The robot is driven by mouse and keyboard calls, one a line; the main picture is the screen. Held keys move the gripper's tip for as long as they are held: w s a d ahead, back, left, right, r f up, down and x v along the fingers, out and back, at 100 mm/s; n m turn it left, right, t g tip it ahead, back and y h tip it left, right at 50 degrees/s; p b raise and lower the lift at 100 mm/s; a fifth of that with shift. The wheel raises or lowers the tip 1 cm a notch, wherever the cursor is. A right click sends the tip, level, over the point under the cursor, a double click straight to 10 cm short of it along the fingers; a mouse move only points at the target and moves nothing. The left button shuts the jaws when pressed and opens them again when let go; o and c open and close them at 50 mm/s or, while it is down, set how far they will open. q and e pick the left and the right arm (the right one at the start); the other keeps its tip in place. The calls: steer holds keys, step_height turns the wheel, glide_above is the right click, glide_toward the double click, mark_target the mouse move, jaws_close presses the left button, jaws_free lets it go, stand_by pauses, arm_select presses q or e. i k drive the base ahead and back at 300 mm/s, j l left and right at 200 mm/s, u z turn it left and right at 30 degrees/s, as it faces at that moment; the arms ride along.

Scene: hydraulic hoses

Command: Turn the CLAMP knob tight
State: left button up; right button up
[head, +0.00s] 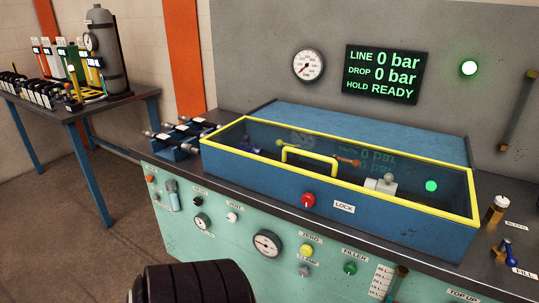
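A small grey knob (304,271) sits on the green front panel, below the yellow knob. A small label just above it seems to read CLAMP, but the print is too small to be sure. How tight the knob is cannot be told. Neither of my grippers is visible. A dark ribbed part at the bottom left, which seems to be part of my arm, covers some of the panel's lower area.
The yellow ZERO knob (306,250), a gauge (267,243) and the green FILLER knob (350,268) are close by. Above is a blue box with a closed, yellow-framed clear lid (282,155) and a red LOCK knob (308,200). The wall display (382,75) reads 0 bar, READY.

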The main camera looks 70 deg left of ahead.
mark_target(303, 272)
steer(key=u, duration=1.75)
steer(key=k+j+u, duration=0.1)
steer(key=j, duration=0.3)
steer(key=k+u, duration=0.05)
steer(key=k, duration=0.05)
